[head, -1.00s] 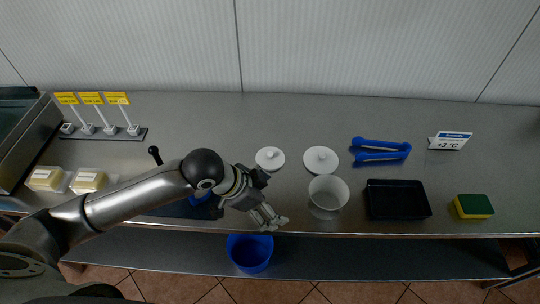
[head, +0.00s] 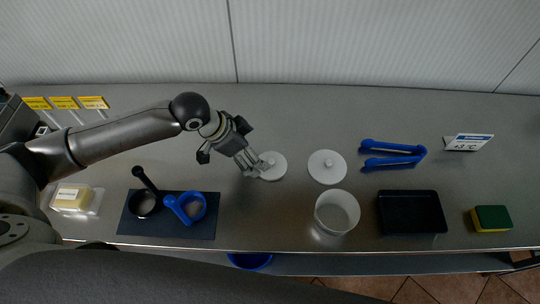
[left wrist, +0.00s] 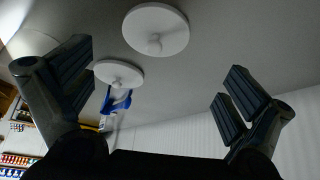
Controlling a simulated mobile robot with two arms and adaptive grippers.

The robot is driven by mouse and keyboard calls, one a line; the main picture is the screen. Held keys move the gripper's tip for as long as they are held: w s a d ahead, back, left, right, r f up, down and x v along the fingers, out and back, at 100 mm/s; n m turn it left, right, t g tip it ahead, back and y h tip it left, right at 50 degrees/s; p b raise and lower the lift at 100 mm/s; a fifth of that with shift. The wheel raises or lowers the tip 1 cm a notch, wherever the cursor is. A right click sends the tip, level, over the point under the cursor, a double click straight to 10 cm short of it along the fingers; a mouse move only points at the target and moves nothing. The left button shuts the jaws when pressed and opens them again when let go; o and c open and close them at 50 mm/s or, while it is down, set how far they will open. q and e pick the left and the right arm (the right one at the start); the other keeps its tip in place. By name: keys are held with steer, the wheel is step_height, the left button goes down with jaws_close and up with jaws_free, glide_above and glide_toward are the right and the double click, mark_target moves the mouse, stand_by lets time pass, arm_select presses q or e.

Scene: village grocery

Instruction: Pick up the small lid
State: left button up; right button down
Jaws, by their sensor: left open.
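The small lid (head: 272,166) is a white disc with a knob, lying flat on the steel counter left of a larger white lid (head: 327,167). My left gripper (head: 255,168) is open, with its fingertips at the small lid's left edge; I cannot tell whether they touch it. In the left wrist view the small lid (left wrist: 156,30) shows at the top, beyond the spread fingers (left wrist: 153,88), with nothing between them. The larger lid (left wrist: 119,74) lies farther off. My right gripper is out of view.
A white tub (head: 337,211) stands in front of the larger lid. Blue tongs (head: 392,154), a black tray (head: 411,212) and a sponge (head: 491,218) lie to the right. A dark mat (head: 140,228) with two scoops is at the front left. The counter behind the lids is clear.

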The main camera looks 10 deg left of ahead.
mark_target(268, 161)
arm_select(q)
steer(key=shift+d+f, duration=0.45)
steer(key=shift+f, duration=0.15)
steer(key=shift+d+f, duration=0.4)
steer(key=shift+f, duration=0.2)
steer(key=shift+w+d+f+p, duration=0.1)
steer(key=shift+w+f+p, duration=0.1)
steer(key=shift+p, duration=0.1)
steer(key=p+x, duration=0.1)
steer(key=x, duration=0.3)
steer(key=shift+d+f, duration=0.1)
steer(key=shift+w+f, duration=0.1)
steer(key=shift+f, duration=0.15)
steer(key=c, duration=0.7)
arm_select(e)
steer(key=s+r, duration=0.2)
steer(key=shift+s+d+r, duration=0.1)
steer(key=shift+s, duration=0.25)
